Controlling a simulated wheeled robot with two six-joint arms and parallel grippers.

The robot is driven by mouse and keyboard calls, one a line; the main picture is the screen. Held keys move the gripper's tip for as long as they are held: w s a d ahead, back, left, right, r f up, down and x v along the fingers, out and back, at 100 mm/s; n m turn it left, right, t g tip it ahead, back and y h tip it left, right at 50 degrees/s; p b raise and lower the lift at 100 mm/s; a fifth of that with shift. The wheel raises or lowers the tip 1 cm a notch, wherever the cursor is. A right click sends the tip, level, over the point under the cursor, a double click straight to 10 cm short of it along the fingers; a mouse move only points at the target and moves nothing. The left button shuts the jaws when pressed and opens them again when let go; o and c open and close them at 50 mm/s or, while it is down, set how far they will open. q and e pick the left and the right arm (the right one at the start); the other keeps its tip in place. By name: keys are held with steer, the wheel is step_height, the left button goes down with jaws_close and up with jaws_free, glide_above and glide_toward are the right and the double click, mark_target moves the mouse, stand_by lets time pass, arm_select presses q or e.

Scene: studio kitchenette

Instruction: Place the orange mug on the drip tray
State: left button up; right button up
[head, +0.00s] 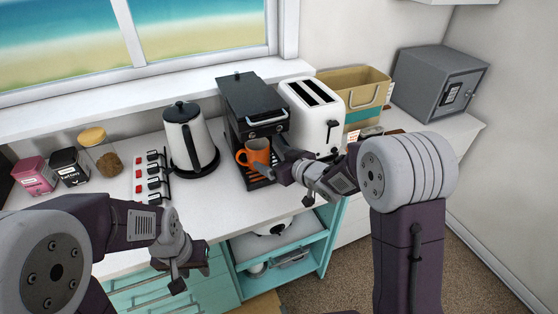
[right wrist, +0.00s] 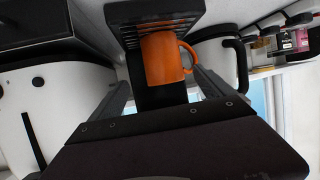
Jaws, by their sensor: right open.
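The orange mug (head: 254,154) is at the front of the black coffee machine (head: 252,98), at its slatted drip tray (head: 261,183). In the right wrist view the mug (right wrist: 160,60) overlaps the dark slats of the tray (right wrist: 155,28), with its handle to the right. I cannot tell for sure whether its base rests flat on the slats. My right gripper (head: 268,160) is open, its fingers on either side of the mug in the right wrist view (right wrist: 165,88). My left gripper (head: 190,268) hangs in front of the counter, away from the mug; its jaw opening is unclear.
A white toaster (head: 318,122) stands close on the right of the coffee machine, and a kettle (head: 188,138) on the left. The front left counter is clear. An open shelf (head: 280,250) is below.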

steer(key=s+d+f+m+h, duration=0.1)
steer(key=s+d, duration=0.1)
steer(key=s+d+f+m+g+h, duration=0.1)
steer(key=s+d+h, duration=0.1)
steer(key=d, duration=0.1)
steer(key=s+d+f+g+h, duration=0.1)
steer(key=d+f, duration=0.1)
steer(key=d, duration=0.1)
steer(key=shift+s+d+m, duration=0.2)
steer(key=shift+s+m, duration=0.2)
steer(key=s+d+f+m+g+h, duration=0.1)
steer(key=s+d+f+m+g, duration=0.1)
steer(key=s, duration=0.8)
steer(key=s+d+f+m+g+h, duration=0.1)
steer(key=s+f+g, duration=0.3)
steer(key=s, duration=0.7)
steer(key=d+g, duration=0.1)
steer(key=g, duration=0.1)
steer(key=shift+s+d+f+m+g+h, duration=0.2)
steer(key=shift+s+d+m+g+h, duration=0.1)
steer(key=shift+d+m, duration=0.1)
